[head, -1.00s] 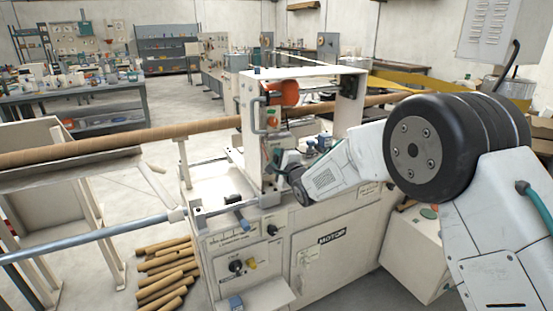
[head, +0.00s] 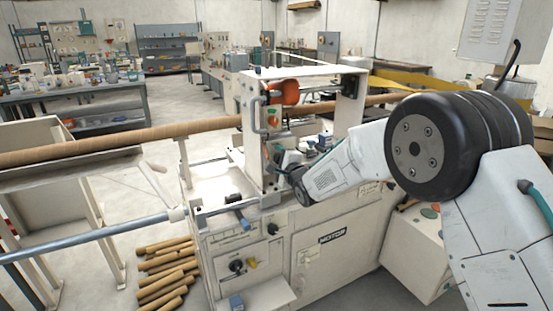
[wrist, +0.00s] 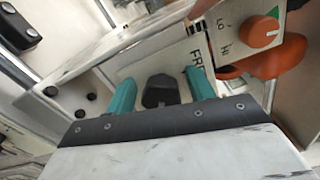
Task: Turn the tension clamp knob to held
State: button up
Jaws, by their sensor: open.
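A black knob (wrist: 160,91) shows in the wrist view between the two teal fingers of my gripper (wrist: 161,92). I take it to be the tension clamp knob. A label beside it reads "FR", and the rest is hidden by the right finger. My gripper is open, with a finger on each side of the knob and gaps visible. I cannot tell how deep the fingers reach around it. In the head view my gripper (head: 284,165) is at the upright panel of the winder (head: 253,130). The knob cannot be made out there.
An orange knob (wrist: 259,31) marked LO and HI sits close to the right finger, with a larger orange part (wrist: 268,63) below it. A long brown tube (head: 110,140) runs into the machine from the left. Several cardboard tubes (head: 167,268) lie on the floor.

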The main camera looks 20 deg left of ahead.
jog(key=v, duration=0.7)
jog(key=shift+s+d, duration=0.25)
